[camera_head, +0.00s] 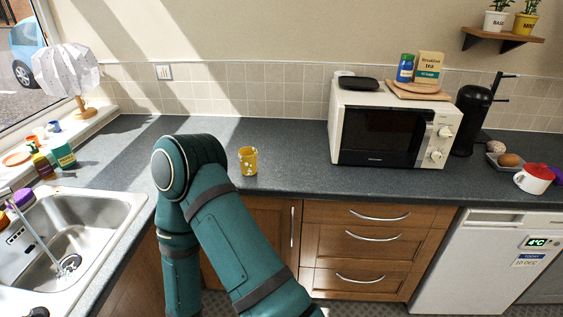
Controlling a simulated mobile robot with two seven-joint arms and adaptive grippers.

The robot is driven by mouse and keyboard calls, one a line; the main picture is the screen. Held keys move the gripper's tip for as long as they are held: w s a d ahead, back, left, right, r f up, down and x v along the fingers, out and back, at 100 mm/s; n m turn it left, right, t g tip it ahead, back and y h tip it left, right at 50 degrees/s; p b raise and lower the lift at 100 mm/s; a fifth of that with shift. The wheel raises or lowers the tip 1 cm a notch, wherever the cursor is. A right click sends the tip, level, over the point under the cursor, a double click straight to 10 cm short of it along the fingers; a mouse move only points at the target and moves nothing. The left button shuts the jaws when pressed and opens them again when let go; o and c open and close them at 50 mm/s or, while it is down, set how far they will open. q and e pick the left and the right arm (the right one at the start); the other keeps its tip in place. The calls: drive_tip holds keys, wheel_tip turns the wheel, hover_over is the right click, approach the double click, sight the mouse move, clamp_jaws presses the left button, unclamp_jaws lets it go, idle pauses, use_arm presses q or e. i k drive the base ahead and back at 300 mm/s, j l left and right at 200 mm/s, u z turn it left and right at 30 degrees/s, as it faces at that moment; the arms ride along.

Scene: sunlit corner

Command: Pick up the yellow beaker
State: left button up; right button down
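The yellow beaker (248,161), a small yellow cup with pale markings, stands upright on the dark grey counter (290,170) near its front edge. It is left of the microwave and just right of one of my green arms. That arm rises from the bottom of the view, bends left of the beaker and runs back down; it looks apart from the beaker. Neither of my grippers shows in this view. Nothing is seen holding the beaker.
A white microwave (390,125) stands right of the beaker. A steel sink (75,235) is at the left, with bottles near the window sill. A red-lidded white pot (534,179) and a black coffee machine (472,120) are at the right. The counter around the beaker is clear.

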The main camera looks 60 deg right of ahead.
sight(248, 162)
drive_tip(key=z, duration=1.65)
